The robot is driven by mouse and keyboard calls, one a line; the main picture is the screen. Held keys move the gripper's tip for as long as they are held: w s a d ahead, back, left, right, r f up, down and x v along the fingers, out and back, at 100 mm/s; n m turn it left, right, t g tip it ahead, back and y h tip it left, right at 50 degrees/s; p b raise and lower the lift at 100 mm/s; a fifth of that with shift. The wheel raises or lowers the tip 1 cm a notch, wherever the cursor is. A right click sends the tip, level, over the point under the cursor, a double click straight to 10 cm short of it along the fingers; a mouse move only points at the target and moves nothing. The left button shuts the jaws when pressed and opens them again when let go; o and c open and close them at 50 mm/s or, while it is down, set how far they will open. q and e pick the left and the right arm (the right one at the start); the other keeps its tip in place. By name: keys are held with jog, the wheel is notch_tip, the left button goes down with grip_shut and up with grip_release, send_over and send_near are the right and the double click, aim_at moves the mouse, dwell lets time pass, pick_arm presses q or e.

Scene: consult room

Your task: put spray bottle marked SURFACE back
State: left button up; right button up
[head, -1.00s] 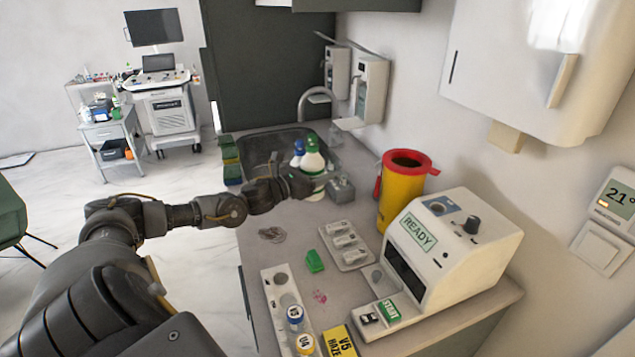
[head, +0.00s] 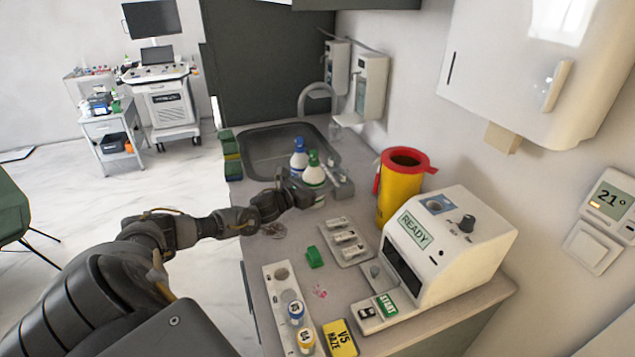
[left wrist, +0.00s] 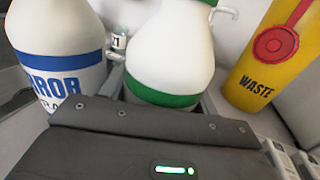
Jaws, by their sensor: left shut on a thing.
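A white spray bottle with a green top and green band (head: 314,172) stands upright at the front edge of the sink. My left gripper (head: 297,194) is shut on it; in the left wrist view the bottle (left wrist: 172,55) rises just beyond the gripper's dark body. Its label text is hidden, so I cannot read SURFACE. A second white spray bottle with a blue top and blue band (head: 299,156) is just behind and left of it; in the left wrist view this bottle (left wrist: 58,35) shows part of the word MIRROR. My right gripper is not in view.
A sink (head: 262,155) lies behind the bottles. A small grey holder (head: 341,187) is close on the right. A yellow waste bin (head: 398,195) with a red rim and a white READY device (head: 455,250) stand farther right. A tray (head: 349,243) sits in front.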

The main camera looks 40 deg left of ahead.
pick_arm(q)
jog(key=shift+r, duration=0.1)
jog(key=o, duration=1.2)
jog(key=s, duration=0.3)
jog(key=s+a+b, duration=0.1)
jog(key=s, duration=0.3)
jog(key=s+b, duration=0.1)
jog(key=s, duration=0.2)
jog(key=shift+s+a, duration=0.5)
jog(key=shift+s, duration=0.45)
